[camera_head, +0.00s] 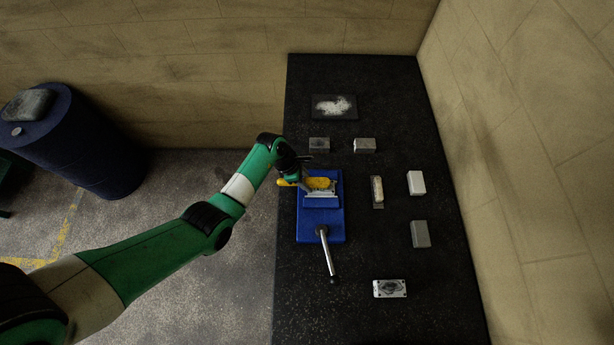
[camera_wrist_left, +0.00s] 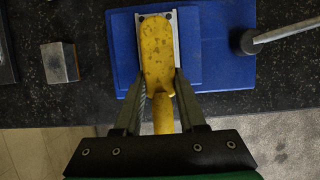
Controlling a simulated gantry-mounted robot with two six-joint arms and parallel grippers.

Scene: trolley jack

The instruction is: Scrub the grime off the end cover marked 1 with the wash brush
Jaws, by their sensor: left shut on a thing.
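My left gripper (camera_head: 299,178) is shut on the handle of the yellow wash brush (camera_head: 318,183). In the left wrist view, the brush (camera_wrist_left: 157,55) lies between the fingers (camera_wrist_left: 160,88), its head over a silver plate-like part (camera_wrist_left: 174,30) in the blue fixture (camera_head: 308,235). The brush hides most of this part, so I cannot read a number on it or tell whether bristles touch it. Another silver end cover (camera_head: 389,288) with a dark patch on its face lies at the front of the bench; its marking is too small to read. My right gripper is not in view.
The fixture's lever (camera_head: 329,258) sticks out toward the front. On the black bench (camera_head: 350,318) are a dark tray with white matter (camera_head: 334,106), several grey or white blocks (camera_head: 364,145), (camera_head: 416,183), and a narrow holder (camera_head: 377,192). A wall bounds the right side.

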